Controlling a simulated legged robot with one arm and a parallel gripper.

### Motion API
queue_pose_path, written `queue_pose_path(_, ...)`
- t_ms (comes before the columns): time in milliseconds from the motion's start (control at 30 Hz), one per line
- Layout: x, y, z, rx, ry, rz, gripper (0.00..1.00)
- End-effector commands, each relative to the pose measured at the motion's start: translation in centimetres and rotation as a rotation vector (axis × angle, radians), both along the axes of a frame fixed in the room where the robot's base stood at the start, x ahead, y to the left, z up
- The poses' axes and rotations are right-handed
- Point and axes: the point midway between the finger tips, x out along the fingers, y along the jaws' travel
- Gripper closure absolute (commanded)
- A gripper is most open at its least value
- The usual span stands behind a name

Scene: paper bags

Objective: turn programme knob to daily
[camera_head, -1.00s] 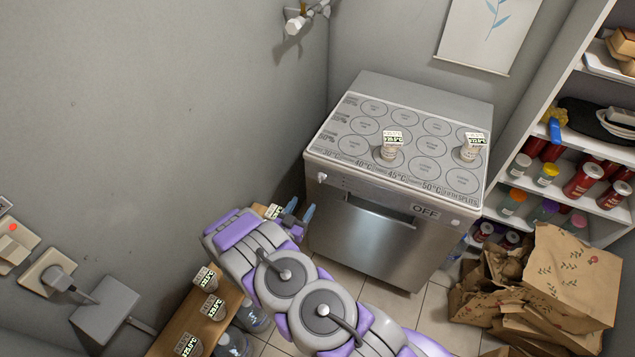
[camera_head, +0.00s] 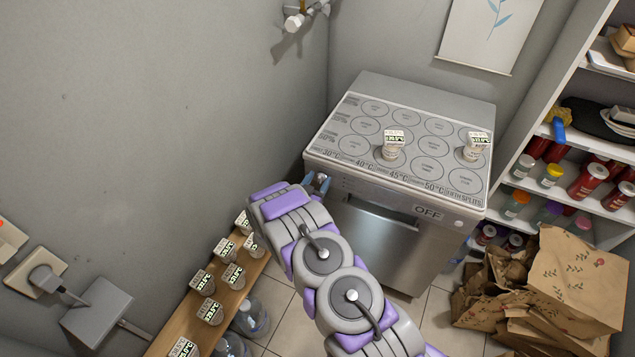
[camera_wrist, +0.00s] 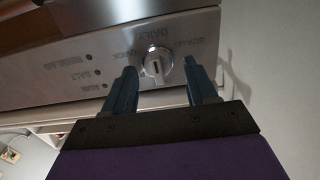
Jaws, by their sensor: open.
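The programme knob (camera_wrist: 157,63) is a round silver dial on the steel front panel of the appliance (camera_head: 375,235). In the wrist view it sits between my two dark blue fingers. The word DAILY is printed above it in that view and QUICK to its left; the label to its right is hard to read. I cannot tell surely which label the knob points at. My gripper (camera_wrist: 160,76) is open, its fingertips on either side of the knob, with gaps visible. In the head view my gripper (camera_head: 316,184) is at the panel's left end and partly covers the knob.
Labelled cups (camera_head: 393,144) stand on the appliance top, and more on a wooden shelf (camera_head: 180,325) at left. Paper bags (camera_head: 560,280) lie on the floor at right, beside shelving (camera_head: 560,185). The left wall is close to my gripper.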

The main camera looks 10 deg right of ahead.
Motion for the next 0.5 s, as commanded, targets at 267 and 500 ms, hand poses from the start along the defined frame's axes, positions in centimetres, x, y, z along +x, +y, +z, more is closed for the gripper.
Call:
queue_pose_path(267, -0.03, 0.04, -0.03, 0.000, 0.001, 0.000, 0.54)
queue_pose_path(500, -0.03, 0.05, -0.03, 0.000, 0.001, 0.001, 0.77)
